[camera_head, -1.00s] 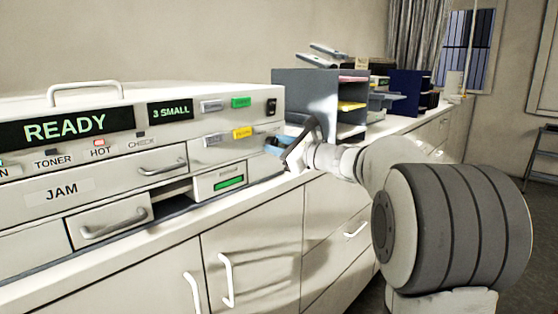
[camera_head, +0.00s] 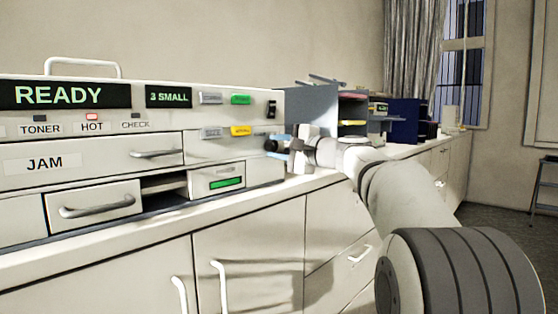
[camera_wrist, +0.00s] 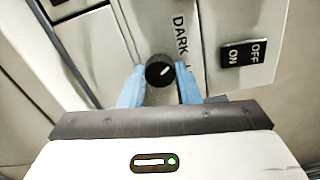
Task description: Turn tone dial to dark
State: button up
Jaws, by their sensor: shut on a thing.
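The tone dial (camera_wrist: 160,71) is a round black knob with a short slanted white mark on its face. It is on the front panel of the white copier, beside a printed DARK label (camera_wrist: 180,34) that is partly covered. My gripper (camera_wrist: 160,76) has its two light blue fingers on either side of the dial, shut on it. In the head view the dial (camera_head: 271,145) is small, and my gripper (camera_head: 279,148) reaches it from the right. Which tone the mark points to is not clear.
An ON/OFF switch (camera_wrist: 242,53) is close to the dial. The copier's READY display (camera_head: 58,95), a yellow button (camera_head: 241,131) and a green button (camera_head: 241,99) are to the left. A grey paper sorter (camera_head: 313,105) stands behind my wrist on the counter.

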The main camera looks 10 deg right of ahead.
jog(key=shift+n+b, duration=0.8)
jog(key=shift+n, duration=0.2)
jog(key=o, duration=1)
jog(key=v, duration=0.8)
jog(key=shift+w+p, duration=0.1)
jog(key=shift+p, duration=0.3)
